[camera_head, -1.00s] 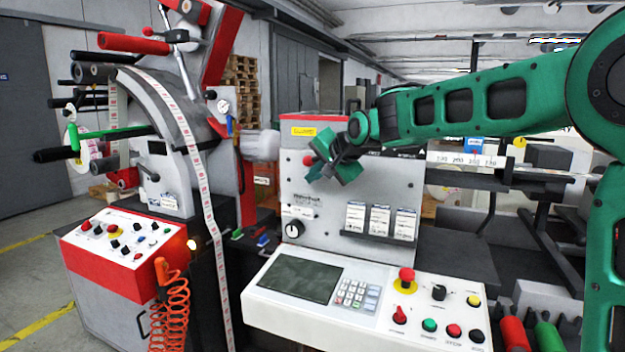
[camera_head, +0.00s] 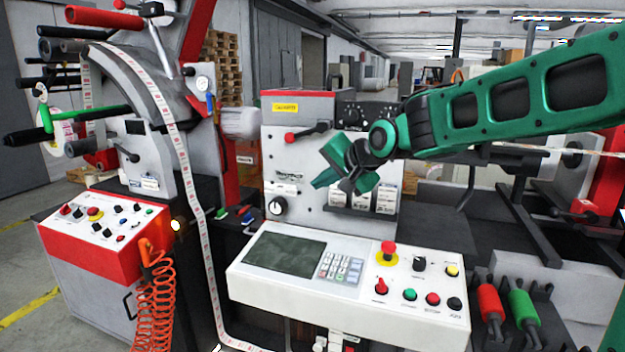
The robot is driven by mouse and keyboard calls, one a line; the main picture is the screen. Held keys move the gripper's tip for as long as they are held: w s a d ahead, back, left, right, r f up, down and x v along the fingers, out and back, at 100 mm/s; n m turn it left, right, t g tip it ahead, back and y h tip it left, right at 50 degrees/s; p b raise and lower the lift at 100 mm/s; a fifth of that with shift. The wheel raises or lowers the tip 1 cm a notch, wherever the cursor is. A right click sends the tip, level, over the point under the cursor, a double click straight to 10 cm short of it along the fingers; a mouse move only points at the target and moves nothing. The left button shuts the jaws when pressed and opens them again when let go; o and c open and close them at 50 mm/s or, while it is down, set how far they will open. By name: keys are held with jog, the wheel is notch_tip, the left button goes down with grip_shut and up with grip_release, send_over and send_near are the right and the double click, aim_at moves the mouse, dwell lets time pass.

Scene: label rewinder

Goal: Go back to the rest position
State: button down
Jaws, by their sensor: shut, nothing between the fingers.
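My gripper (camera_head: 337,184) is at the end of my green arm (camera_head: 520,98), which reaches in from the right. It hangs in the air in front of the grey machine cabinet (camera_head: 305,215), left of the white label cards (camera_head: 388,199). The green fingers point to the lower left. They are shut with nothing held. From this view the gripper overlaps the cabinet front, and I cannot tell the exact gap to it. Part of the cabinet front and some of the cards are hidden behind my gripper.
A white control panel (camera_head: 372,296) with a screen and buttons lies below. A red lever (camera_head: 300,135) sits on the cabinet's upper front. The rewinder with its label strip (camera_head: 182,165) stands left. Red and green rollers (camera_head: 490,302) lie at lower right.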

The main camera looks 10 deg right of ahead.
jog(key=shift+s+d, duration=0.1)
jog(key=s+d+f+g+h, duration=0.2)
jog(key=s+d+f, duration=0.3)
jog(key=s+d, duration=0.4)
jog(key=s+d+f+g+h, duration=0.25)
jog(key=s+d+f, duration=0.25)
jog(key=s+d, duration=0.45)
jog(key=s+d+f+g, duration=0.2)
jog(key=s+d+f, duration=0.1)
jog(key=s, duration=0.8)
jog(key=s+d+f+n+g, duration=0.1)
jog(key=s+d+f+g, duration=0.2)
jog(key=s, duration=0.9)
jog(key=shift+d+f+g, duration=0.35)
jog(key=shift+d+f, duration=0.15)
jog(key=shift+d, duration=0.1)
